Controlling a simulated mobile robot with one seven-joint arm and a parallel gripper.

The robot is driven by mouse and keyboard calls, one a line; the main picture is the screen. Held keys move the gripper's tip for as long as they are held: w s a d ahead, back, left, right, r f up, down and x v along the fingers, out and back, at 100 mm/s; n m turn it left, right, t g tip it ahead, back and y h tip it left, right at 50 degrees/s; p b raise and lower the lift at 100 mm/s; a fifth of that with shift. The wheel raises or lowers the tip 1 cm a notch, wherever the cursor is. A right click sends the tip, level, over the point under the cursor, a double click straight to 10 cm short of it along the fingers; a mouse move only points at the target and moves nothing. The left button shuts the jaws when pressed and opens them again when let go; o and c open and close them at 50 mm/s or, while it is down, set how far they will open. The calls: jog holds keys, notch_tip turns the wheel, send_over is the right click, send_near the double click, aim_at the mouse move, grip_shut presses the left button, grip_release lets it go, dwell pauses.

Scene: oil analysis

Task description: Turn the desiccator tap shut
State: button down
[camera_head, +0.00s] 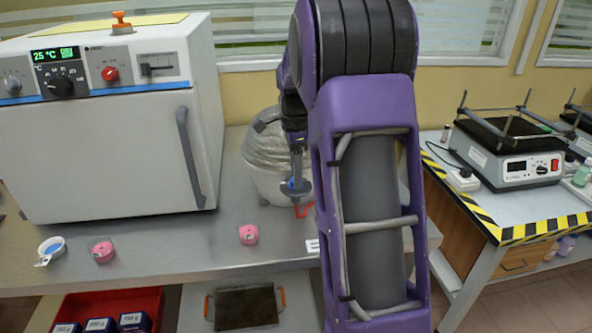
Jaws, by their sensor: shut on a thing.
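The desiccator (262,158) is a pale, rounded vessel with a darker upper part. It stands on the grey bench to the right of the white oven, partly behind my arm. My gripper (303,210) reaches down in front of its right side, with small red parts at its lower end. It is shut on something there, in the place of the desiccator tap. The tap itself is too small and too covered to make out, so its turn position cannot be told.
The white oven (105,150) fills the bench's left. Two pink round items (249,234) (103,251) and a white cup with blue contents (51,249) lie at the front. A red crate (85,305) and a dark tray (246,307) sit below. A shaker (510,160) stands on the right table.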

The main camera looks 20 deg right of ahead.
jog(key=m+p, duration=0.2)
jog(key=m, duration=0.1)
jog(key=m+p, duration=0.2)
jog(key=shift+r, duration=0.25)
jog(key=shift+s+f+m+p, duration=0.1)
jog(key=shift+f+m+p, duration=0.1)
jog(key=shift+m+p, duration=1.75)
jog(key=shift+m+b, duration=0.4)
jog(key=shift+m, duration=0.15)
jog(key=c, duration=0.8)
grip_release()
notch_tip(320, 180, up, 17)
jog(key=shift+w+d+r, duration=0.2)
jog(key=shift+d, duration=0.25)
